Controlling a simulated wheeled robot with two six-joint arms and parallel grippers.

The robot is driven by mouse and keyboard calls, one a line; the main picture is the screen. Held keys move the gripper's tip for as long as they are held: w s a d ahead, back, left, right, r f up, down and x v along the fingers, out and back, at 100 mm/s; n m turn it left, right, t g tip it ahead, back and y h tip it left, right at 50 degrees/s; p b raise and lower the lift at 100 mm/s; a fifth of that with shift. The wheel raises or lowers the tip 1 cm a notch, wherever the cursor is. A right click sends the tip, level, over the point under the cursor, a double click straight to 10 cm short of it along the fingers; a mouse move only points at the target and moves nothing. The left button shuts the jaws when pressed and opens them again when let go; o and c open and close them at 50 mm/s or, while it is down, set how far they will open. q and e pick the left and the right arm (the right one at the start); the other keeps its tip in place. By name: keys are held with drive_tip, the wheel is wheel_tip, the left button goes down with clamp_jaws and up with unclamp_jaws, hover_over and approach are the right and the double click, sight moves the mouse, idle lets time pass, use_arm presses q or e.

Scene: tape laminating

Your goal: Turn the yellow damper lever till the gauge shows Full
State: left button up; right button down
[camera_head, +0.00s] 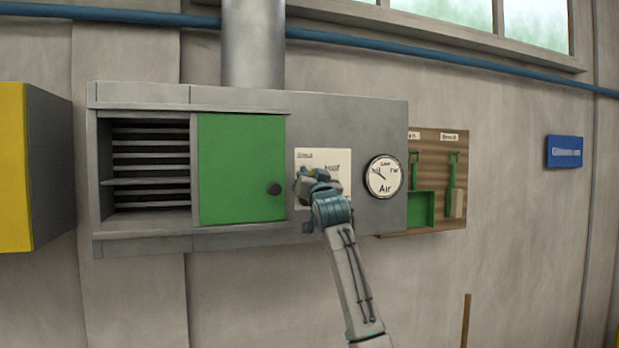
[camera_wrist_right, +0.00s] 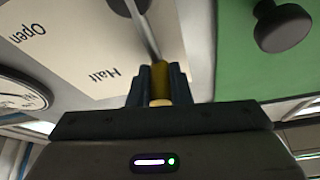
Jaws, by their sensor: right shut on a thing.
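The yellow damper lever's grip (camera_wrist_right: 160,72) is between the fingers of my right gripper (camera_wrist_right: 158,88) in the right wrist view, and a thin grey rod runs up from it to a dark pivot. In the head view my right gripper (camera_head: 316,184) covers the lever in front of the cream plate (camera_head: 335,160). The round white gauge (camera_head: 384,188), marked Air, is right of the plate, and its dark needle points up-left, near Nil. In the wrist view the plate reads Open and Half, with the lever beside Half. My left gripper is out of view.
A green door (camera_head: 235,160) with a dark knob (camera_head: 273,188) is left of the plate, beside an open slatted rack (camera_head: 150,160). A wooden tool board (camera_head: 425,146) hangs right of the gauge. A yellow-fronted cabinet (camera_head: 14,165) stands at far left.

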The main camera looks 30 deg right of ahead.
drive_tip(key=s+d+f+m+g+h+b, duration=0.1)
drive_tip(key=d+f+m+g+b, duration=0.2)
drive_tip(key=m+b, duration=0.4)
drive_tip(key=d+f+m+g+h+b, duration=0.2)
drive_tip(key=d+f+m+g+b, duration=0.2)
drive_tip(key=m+b, duration=0.4)
drive_tip(key=shift+s+f+m, duration=0.15)
drive_tip(key=shift+s+m, duration=0.2)
drive_tip(key=shift+m, duration=2.55)
drive_tip(key=shift+f, duration=0.15)
drive_tip(key=c, duration=1.3)
unclamp_jaws()
drive_tip(key=shift+c, duration=0.2)
